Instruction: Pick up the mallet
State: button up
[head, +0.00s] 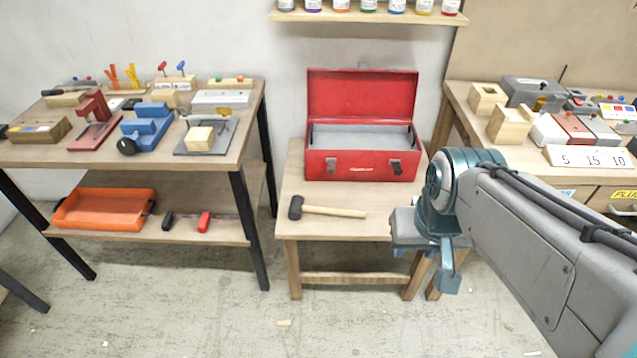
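The mallet (327,209) lies on the small wooden table (345,228) in front of the red toolbox. Its dark head is at the left and its light wooden handle points right. My gripper (424,268) is to the right of the handle's end, by the table's right front corner, pointing down. Its teal fingers look spread apart with nothing between them. It is apart from the mallet.
The open red toolbox (362,135) stands behind the mallet. A left workbench (165,155) holds clamps and blocks, with an orange tray (104,209) on its lower shelf. A right bench (460,98) holds wooden blocks and boxes. A bottle shelf (368,17) hangs above.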

aim_at(297, 207)
jog(key=u, duration=0.35)
jog(key=i, duration=1.15)
jog(key=z, duration=0.8)
